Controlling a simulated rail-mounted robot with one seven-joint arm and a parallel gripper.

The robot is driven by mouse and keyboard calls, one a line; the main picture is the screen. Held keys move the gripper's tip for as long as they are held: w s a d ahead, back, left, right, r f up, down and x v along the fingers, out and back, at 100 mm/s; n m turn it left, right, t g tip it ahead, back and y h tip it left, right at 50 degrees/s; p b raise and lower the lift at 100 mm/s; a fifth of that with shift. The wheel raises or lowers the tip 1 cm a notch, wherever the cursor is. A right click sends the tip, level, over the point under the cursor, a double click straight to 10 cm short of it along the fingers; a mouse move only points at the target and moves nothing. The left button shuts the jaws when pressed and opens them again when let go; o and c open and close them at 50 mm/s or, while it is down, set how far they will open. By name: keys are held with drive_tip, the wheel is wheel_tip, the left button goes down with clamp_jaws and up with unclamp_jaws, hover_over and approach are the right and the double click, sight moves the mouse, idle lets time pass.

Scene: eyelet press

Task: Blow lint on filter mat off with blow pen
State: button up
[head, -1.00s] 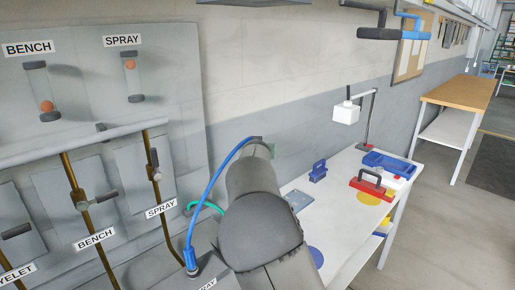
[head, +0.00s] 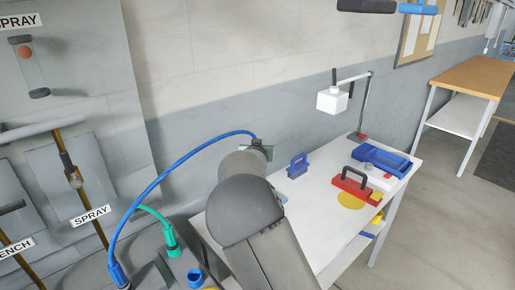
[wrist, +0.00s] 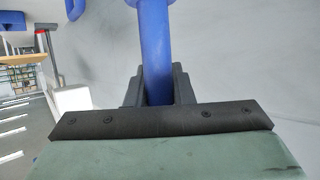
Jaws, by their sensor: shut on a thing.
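My gripper (wrist: 158,88) is shut on a blue cylindrical thing (wrist: 155,45), which looks like the blow pen, in the wrist view. In the head view my gripper (head: 262,149) is at the far end of my arm, in front of the wall and above the back left of the white table. A blue hose (head: 165,172) arches from a fitting at the lower left up to my gripper. I cannot make out the filter mat or any lint; my arm hides the left part of the table.
On the white table (head: 318,222) stand a blue handled block (head: 298,165), a red block with a dark handle (head: 353,185), a blue tray (head: 382,157) and a lamp (head: 333,99). The front of the table is clear.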

drive_tip(key=w+d+b, duration=0.1)
drive_tip(key=w+d, duration=0.1)
drive_tip(key=w+d+b, duration=0.1)
drive_tip(key=w+d, duration=0.1)
drive_tip(key=shift+f, duration=0.4)
idle(0.7)
drive_tip(key=s+a, duration=0.3)
drive_tip(key=s, duration=0.8)
drive_tip(key=shift+a+r, duration=0.25)
drive_tip(key=shift+r, duration=0.15)
drive_tip(key=shift+w, duration=0.15)
idle(0.6)
